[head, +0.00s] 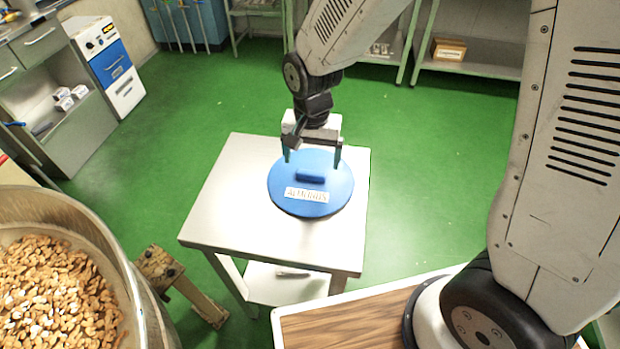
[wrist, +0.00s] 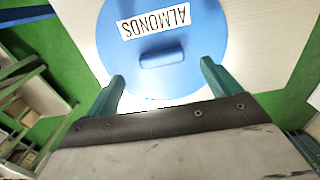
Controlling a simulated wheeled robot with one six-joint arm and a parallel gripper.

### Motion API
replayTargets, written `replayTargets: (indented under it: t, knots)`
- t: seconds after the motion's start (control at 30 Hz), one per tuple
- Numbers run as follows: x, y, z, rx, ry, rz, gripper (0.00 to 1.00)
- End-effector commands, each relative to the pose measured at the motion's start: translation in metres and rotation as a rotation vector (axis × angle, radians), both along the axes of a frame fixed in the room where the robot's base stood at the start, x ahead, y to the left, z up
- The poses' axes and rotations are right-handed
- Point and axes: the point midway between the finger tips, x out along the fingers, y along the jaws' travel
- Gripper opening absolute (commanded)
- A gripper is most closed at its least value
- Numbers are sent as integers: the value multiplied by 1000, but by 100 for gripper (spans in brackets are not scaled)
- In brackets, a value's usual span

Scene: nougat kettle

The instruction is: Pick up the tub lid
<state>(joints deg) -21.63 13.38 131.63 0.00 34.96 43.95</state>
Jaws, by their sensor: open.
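The tub lid (head: 333,193) is a round blue disc with a white "ALMONDS" label and a raised blue bar handle (head: 309,176). It lies flat on the small pale metal table (head: 225,205). My gripper (head: 312,160) is above the lid's far part, fingers pointing down, open and empty. In the wrist view the lid (wrist: 205,50) fills the top middle, and its handle (wrist: 162,58) lies ahead of and between the two green fingertips of my gripper (wrist: 163,78). The fingers do not appear to touch the handle.
A large metal vessel of almonds (head: 60,290) stands at the lower left, beside a wooden stand (head: 160,268). A wood-topped surface (head: 345,325) is at the bottom, below my arm. Shelves (head: 470,55) line the back. The green floor around the table is mostly clear.

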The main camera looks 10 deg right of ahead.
Motion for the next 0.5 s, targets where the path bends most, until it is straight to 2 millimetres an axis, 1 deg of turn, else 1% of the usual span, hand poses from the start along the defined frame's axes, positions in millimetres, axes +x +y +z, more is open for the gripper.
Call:
replayTargets:
  t: [0.1,0.23,0.33,0.5]
  knots:
    - [1,1,-18,-2,4,1,89]
    - [3,1,-37,-2,4,1,89]
    - [3,1,-45,-1,1,1,89]
    - [3,1,-47,0,0,0,89]
